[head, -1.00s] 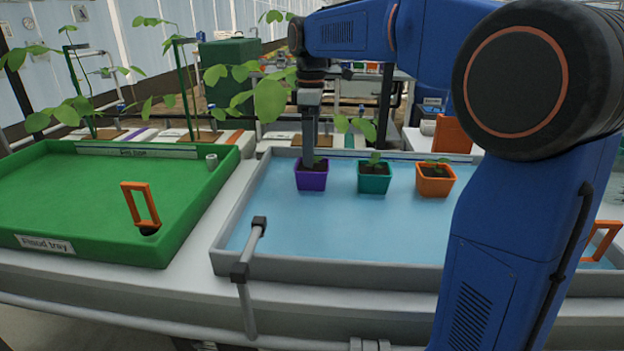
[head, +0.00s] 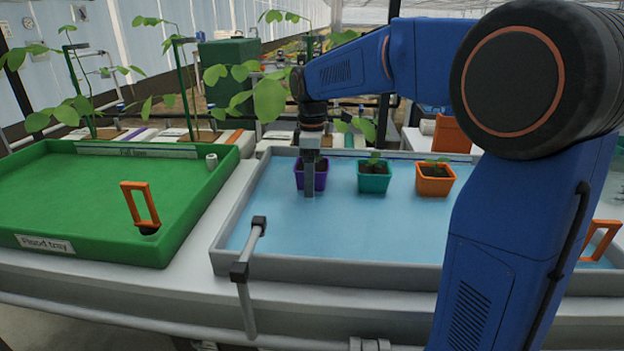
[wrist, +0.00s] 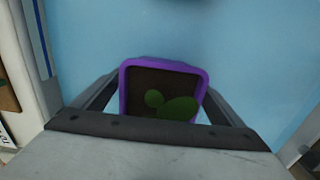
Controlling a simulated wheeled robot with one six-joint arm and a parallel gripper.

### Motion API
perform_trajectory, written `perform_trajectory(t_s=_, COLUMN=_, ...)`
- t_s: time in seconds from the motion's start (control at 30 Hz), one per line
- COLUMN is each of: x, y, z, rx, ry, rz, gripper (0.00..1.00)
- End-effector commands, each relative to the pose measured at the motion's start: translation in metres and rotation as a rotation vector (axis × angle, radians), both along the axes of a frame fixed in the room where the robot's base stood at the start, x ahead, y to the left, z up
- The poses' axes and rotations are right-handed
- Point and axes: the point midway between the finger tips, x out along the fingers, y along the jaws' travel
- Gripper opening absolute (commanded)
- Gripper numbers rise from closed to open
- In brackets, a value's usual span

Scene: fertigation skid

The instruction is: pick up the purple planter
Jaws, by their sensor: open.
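The purple planter (head: 299,176) stands upright in the blue-floored grey tray, at the left of a row of three planters. In the head view my gripper (head: 309,190) is down at it and hides its middle. In the wrist view the purple planter (wrist: 163,66) shows its square rim, dark soil and a small green seedling. My open gripper (wrist: 155,108) has one finger at the left and one at the right of the planter. I cannot tell whether the fingers touch it.
A teal planter (head: 374,178) stands close to the right, then an orange planter (head: 435,181). The grey tray rim (head: 340,270) runs around them. A green tray (head: 80,195) with an orange handle (head: 140,205) lies left. A grey lever (head: 246,275) stands at the tray's front left.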

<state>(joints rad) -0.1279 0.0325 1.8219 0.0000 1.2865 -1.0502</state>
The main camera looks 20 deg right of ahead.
Motion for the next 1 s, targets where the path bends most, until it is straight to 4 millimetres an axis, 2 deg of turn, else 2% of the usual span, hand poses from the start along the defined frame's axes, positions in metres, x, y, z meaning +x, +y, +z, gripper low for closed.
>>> perform_trajectory(t_s=0.17, x=0.000, y=0.000, z=0.000, rx=0.000, ry=0.000, rz=0.000, gripper=0.92)
perform_trajectory(t_s=0.3, x=0.000, y=0.000, z=0.000, rx=0.000, ry=0.000, rz=0.000, gripper=0.61)
perform_trajectory(t_s=0.4, x=0.000, y=0.000, z=0.000, rx=0.000, ry=0.000, rz=0.000, gripper=0.42)
perform_trajectory(t_s=0.73, x=0.000, y=0.000, z=0.006, rx=0.000, ry=0.000, rz=0.000, gripper=0.42)
perform_trajectory(t_s=0.87, x=0.000, y=0.000, z=0.024, rx=0.000, ry=-0.002, rz=0.000, gripper=0.42)
perform_trajectory(t_s=1.0, x=0.001, y=0.000, z=0.051, rx=0.001, ry=-0.004, rz=0.000, gripper=0.42)
